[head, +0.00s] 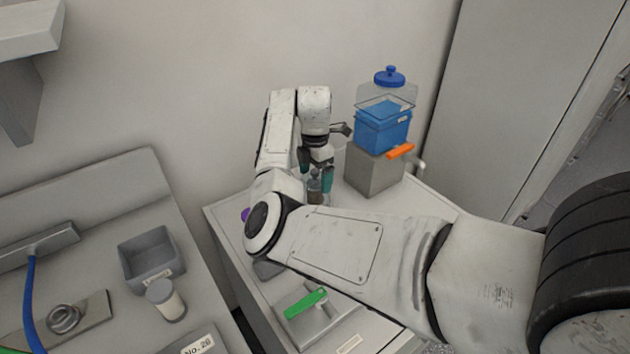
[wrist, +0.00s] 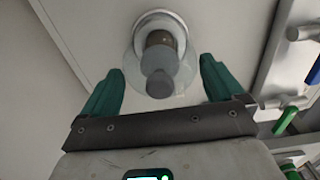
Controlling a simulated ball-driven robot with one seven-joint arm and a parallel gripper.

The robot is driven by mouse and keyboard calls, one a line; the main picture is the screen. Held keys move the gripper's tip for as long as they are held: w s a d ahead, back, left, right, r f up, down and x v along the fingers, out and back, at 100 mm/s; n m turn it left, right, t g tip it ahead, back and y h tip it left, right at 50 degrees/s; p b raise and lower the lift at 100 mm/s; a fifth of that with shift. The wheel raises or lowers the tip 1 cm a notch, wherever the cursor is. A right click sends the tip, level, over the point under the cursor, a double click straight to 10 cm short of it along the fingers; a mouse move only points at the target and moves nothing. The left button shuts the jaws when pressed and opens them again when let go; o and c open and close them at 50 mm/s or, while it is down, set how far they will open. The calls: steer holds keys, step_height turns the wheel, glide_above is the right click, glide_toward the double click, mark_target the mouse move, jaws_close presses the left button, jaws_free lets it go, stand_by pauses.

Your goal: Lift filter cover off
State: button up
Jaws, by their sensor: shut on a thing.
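The filter cover (wrist: 183,72) is a clear, rounded shell with a grey knob-like end, in the middle of the wrist view. A brown filter core (wrist: 160,39) shows through it, and a pale ring (wrist: 150,20) surrounds its far end. My gripper (wrist: 161,78) has its teal fingers on both sides of the clear cover and is shut on it. In the head view my gripper (head: 317,176) points down over the cabinet top, with the small clear cover (head: 315,187) at its fingertips. The arm and fingers hide part of it. Whether the cover is apart from its base is not clear.
A blue container (head: 382,131) with a clear upper part and blue knob stands on a grey block (head: 373,170), close right of the gripper. An orange handle (head: 400,151) juts from there. A green lever (head: 306,303) lies at the front. A grey bin (head: 150,258) sits left.

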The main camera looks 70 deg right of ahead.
step_height(320, 180, up, 22)
steer(key=p, duration=1.1)
steer(key=shift+p, duration=0.3)
steer(key=shift+f, duration=0.1)
